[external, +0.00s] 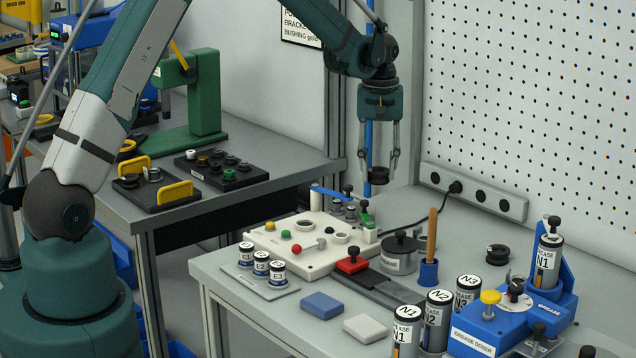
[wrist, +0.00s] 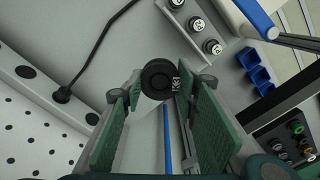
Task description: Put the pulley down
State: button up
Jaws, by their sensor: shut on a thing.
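The pulley (external: 378,177) is a small black round part. My gripper (external: 378,167) is shut on it and holds it in the air above the back of the front bench, beside the far corner of the white fixture (external: 275,252). In the wrist view the pulley (wrist: 157,78) shows face-on as dark rings between the tips of the green-padded fingers, with a small pale label at its right side. Nothing shows under the pulley in contact with it.
The white fixture carries knobs, a blue bar (external: 331,194) and a green clamp. A grey lidded pot (external: 399,254), a blue cup with a stick (external: 428,272), a black spool-shaped part (external: 497,255) and a blue grease doser (external: 500,325) stand nearby. A cable (external: 420,222) crosses the bench's back.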

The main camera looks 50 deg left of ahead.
aim_at(378, 184)
jog(key=shift+f, duration=2.05)
jog(key=shift+f, duration=0.15)
jog(key=shift+f, duration=1.75)
jog(key=shift+f, duration=0.15)
jog(key=o, duration=0.9)
notch_tip(378, 184, up, 12)
jog(key=shift+r, duration=0.2)
